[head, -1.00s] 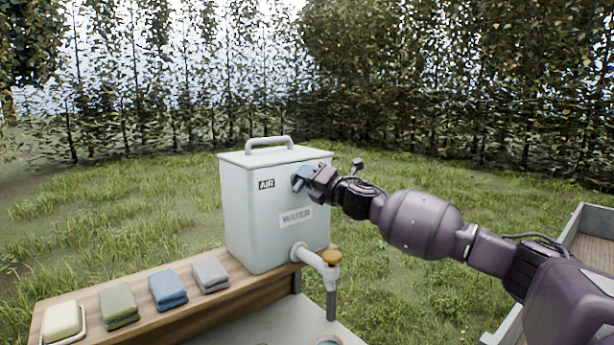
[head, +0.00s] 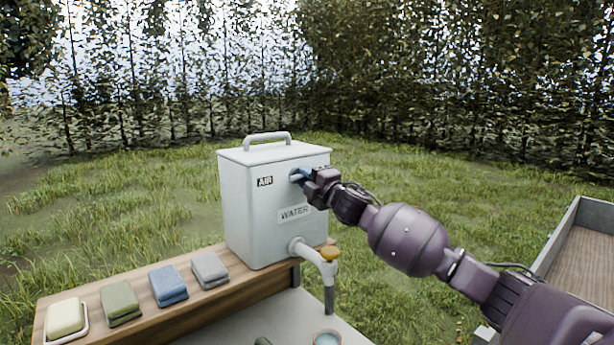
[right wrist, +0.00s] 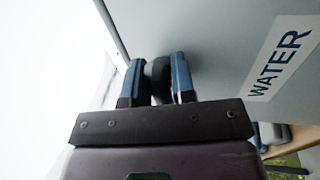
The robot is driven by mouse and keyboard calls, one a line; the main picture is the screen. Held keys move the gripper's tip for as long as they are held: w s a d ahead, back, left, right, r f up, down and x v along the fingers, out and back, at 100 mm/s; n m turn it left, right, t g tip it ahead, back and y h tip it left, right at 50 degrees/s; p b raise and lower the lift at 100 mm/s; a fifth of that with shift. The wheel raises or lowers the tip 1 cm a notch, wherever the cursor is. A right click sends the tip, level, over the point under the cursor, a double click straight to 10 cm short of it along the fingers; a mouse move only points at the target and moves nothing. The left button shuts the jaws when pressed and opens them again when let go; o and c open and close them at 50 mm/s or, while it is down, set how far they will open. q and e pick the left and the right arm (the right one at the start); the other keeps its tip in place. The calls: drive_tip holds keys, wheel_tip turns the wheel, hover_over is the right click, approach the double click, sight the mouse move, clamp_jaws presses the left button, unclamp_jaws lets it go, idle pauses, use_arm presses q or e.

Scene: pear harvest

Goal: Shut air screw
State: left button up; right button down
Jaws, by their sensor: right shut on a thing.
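The grey-white water tank (head: 252,215) stands upright on the wooden shelf, with an AIR label (head: 265,182) and a WATER label on its front. My right gripper (head: 303,176) is at the tank's front face, to the right of the AIR label. In the right wrist view its two blue fingers are shut on a dark round knob, the air screw (right wrist: 158,72), one finger on each side. The fingers hide most of the screw in the head view. My left gripper is not in view.
A tap with an orange-brown handle (head: 330,254) sticks out below the gripper. A soap bar (head: 64,317) and several folded cloths (head: 168,286) lie on the wooden shelf (head: 225,301). A cup (head: 327,339) is below the tap. A wooden-floored trailer (head: 585,250) stands at right.

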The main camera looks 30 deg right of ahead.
idle(0.4)
drive_tip(key=c, duration=1.2)
unclamp_jaws()
drive_tip(key=shift+c, duration=0.2)
drive_tip(key=b+v, duration=0.2)
drive_tip(key=v, duration=0.8)
drive_tip(key=shift+s, duration=0.4)
drive_tip(key=shift+d+f, duration=0.1)
drive_tip(key=shift+f, duration=0.05)
